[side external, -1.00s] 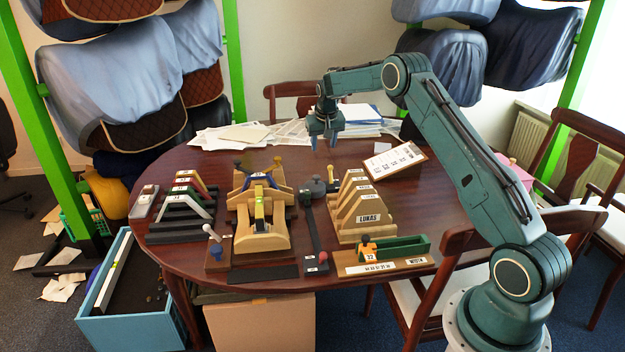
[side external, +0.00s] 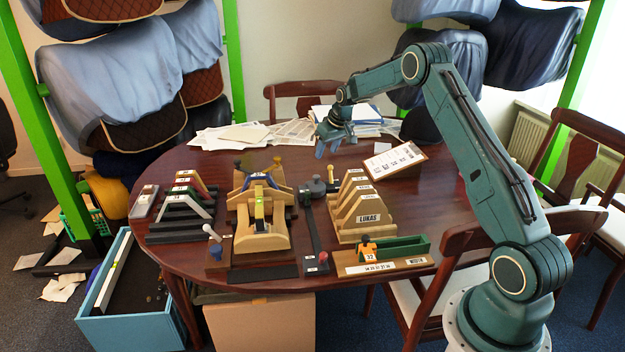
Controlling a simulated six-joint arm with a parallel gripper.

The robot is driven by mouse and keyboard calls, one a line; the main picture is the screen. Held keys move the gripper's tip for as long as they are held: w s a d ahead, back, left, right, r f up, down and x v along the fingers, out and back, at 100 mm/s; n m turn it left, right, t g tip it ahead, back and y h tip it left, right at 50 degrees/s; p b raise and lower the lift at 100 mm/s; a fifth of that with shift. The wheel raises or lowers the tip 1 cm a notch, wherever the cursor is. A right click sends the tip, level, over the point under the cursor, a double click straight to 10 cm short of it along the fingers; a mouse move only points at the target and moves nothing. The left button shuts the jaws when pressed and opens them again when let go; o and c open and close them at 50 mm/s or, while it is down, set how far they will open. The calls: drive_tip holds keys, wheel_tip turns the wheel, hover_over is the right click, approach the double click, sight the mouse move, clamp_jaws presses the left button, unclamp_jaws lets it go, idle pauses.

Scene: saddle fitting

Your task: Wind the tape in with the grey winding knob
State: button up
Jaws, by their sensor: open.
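The grey winding knob (side external: 318,184) appears as a small round dark-grey part at the back end of a long dark strip, in the middle of the table. The dark strip (side external: 314,230) runs from it toward the front edge, with a red piece (side external: 323,256) near its front end. I cannot tell the tape itself apart from the strip. My gripper (side external: 327,151) is open and empty. It is above and behind the knob, apart from it, with its fingers pointing down and slightly left.
Wooden arches (side external: 361,215) stand right of the strip, and a wooden saddle stand (side external: 262,235) stands left of it. A small yellow-topped part (side external: 331,172) is close beside the knob. A tilted white board (side external: 394,160) is at the right. Papers (side external: 240,134) cover the back.

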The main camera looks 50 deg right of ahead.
sight(316, 176)
drive_tip(key=shift+x, duration=6)
drive_tip(key=c, duration=1)
drive_tip(key=shift+w+a+m, duration=0.1)
drive_tip(key=shift+m, duration=0.7)
drive_tip(key=shift+h, duration=0.3)
